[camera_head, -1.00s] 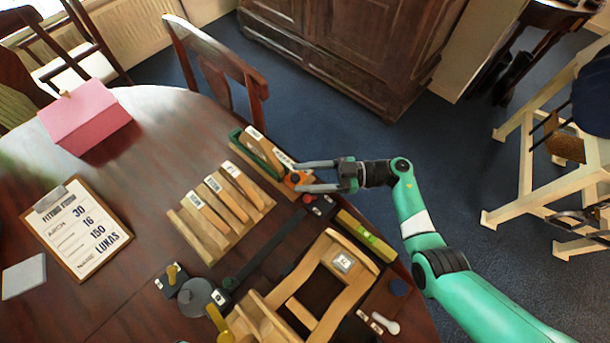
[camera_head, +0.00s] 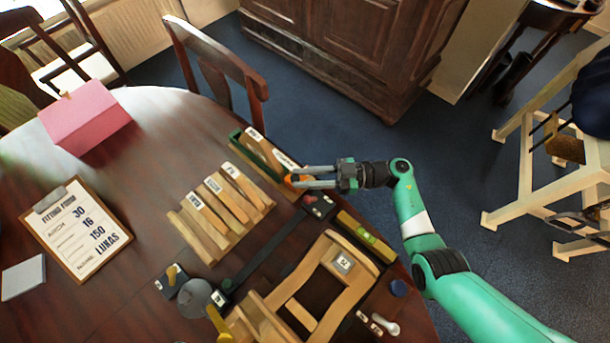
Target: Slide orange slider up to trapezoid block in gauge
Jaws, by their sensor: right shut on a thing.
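My right gripper (camera_head: 308,178) reaches in from the right and is shut on the orange slider (camera_head: 292,181). The slider sits at the near right end of the gauge, and the fingers hide part of it. The green gauge (camera_head: 244,152) lies on a wooden base near the table's far edge. Wooden blocks with white labels lie beside it, one (camera_head: 283,160) close to the slider; I cannot tell clearly which is the trapezoid block or whether the slider touches it. My left gripper is not in view.
A wooden rack (camera_head: 190,236) with several labelled wooden pieces stands left of the gauge. A wooden saddle frame (camera_head: 330,250) lies in front, beside a dark bar and a yellow-green level (camera_head: 366,236). A clipboard (camera_head: 76,228) and pink box (camera_head: 85,118) are at left.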

